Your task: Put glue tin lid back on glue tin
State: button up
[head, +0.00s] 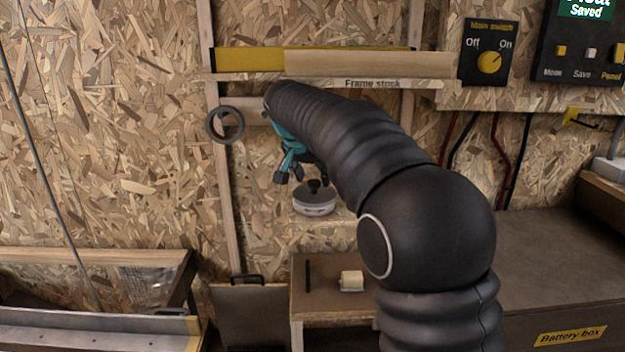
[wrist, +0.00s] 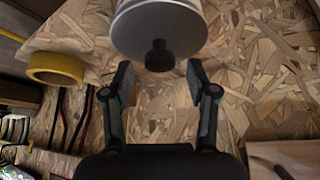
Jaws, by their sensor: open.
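The glue tin (head: 315,209) is a low, pale round tin with a label, standing on a small ledge against the chipboard wall. The glue tin lid (head: 304,196) is a grey disc with a black knob and lies on top of the tin; I cannot tell if it is fully seated. In the wrist view the lid (wrist: 150,25) is at the top centre, its knob pointing toward my gripper. My gripper (head: 303,179) is open and empty just above the tin. In the wrist view my gripper (wrist: 159,82) has its fingertips spread to either side below the knob, apart from it.
A yellow tape roll (wrist: 57,68) is at left in the wrist view. A dark ring (head: 224,125) hangs on the wall. A frame stock shelf (head: 370,66) is above my arm. A small pale block (head: 351,280) and black stick (head: 308,273) lie on the bench below.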

jog(key=v, duration=0.6)
jog(key=s+d+f+n+y, duration=0.1)
jog(key=s+d+f+n, duration=0.1)
jog(key=s+d, duration=0.6)
jog(key=s+d+f+n+y, duration=0.1)
jog(key=s+d, duration=0.3)
jog(key=s, duration=0.8)
jog(key=s+d+f+n, duration=0.2)
jog(key=s+f, duration=1)
jog(key=s, duration=0.5)
jog(key=shift+d+f+y, duration=0.4)
